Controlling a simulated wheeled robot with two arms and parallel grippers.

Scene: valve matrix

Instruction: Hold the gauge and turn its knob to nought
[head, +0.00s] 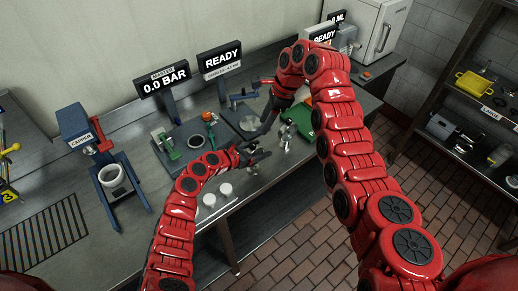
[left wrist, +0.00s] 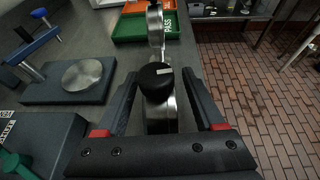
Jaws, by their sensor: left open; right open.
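The gauge (head: 286,132) is a small silver metal piece near the front edge of the bench. In the left wrist view its black round knob (left wrist: 157,80) with a white mark faces me, and its metal body (left wrist: 160,118) lies below the knob. The dial's face and reading cannot be made out. My left gripper (head: 268,146) is open just left of the gauge. In the left wrist view its two fingers (left wrist: 160,105) stand on either side of the knob and body, with gaps. My right gripper (head: 258,110) is open and empty, above the bench behind the left one.
A green tray (head: 303,117) marked PASS lies behind the gauge. A dark plate with a silver disc (left wrist: 82,73) and blue lever stands to the left. Display signs (head: 219,60) line the back. The brick floor lies beyond the bench edge.

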